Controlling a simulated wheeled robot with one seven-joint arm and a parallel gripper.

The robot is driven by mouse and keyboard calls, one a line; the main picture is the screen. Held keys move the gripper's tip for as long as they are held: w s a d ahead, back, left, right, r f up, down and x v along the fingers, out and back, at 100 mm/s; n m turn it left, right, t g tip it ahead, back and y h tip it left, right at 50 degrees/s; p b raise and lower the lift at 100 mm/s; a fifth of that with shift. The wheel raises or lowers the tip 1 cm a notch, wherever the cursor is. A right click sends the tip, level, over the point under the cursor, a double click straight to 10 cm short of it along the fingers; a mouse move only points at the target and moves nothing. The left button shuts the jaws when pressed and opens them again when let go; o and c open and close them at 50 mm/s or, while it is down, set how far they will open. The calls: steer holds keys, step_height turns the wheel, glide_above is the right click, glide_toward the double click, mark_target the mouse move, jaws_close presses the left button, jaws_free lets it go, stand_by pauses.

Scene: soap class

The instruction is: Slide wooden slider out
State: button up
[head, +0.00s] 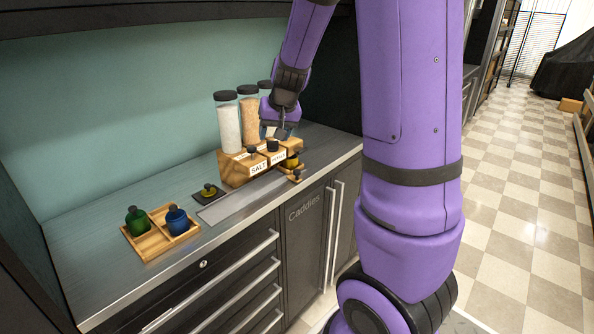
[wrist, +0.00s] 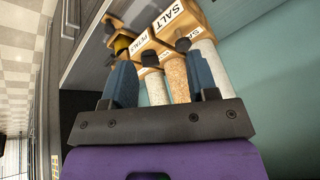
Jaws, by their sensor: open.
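A wooden rack (head: 236,172) with a SALT label stands on the counter against the wall. My gripper (head: 282,132) is above and behind the right end of the rack. In the wrist view its blue fingers (wrist: 161,68) are apart, with nothing held; contact cannot be told.
Tall black-capped jars (head: 228,124) stand behind the rack. A grey strip (head: 240,198) lies in front of it.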

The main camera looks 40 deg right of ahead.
mark_target(297, 171)
steer(key=w+d+f+h, duration=0.1)
steer(key=w+d+f, duration=0.1)
steer(key=d+f, duration=0.2)
steer(key=w+d+f+m, duration=0.1)
steer(key=w+d+f, duration=0.1)
steer(key=d+f, duration=0.3)
steer(key=w+d+f+m+g+h, duration=0.1)
steer(key=d+f, duration=0.4)
steer(key=f, duration=0.6)
steer(key=shift+w+d+f+h, duration=0.1)
steer(key=shift+w+f+h, duration=0.05)
steer(key=shift+w, duration=0.25)
steer(key=shift+w+d+f+h, duration=0.1)
steer(key=shift+w+h, duration=0.05)
steer(key=shift+w, duration=0.2)
jaws_close()
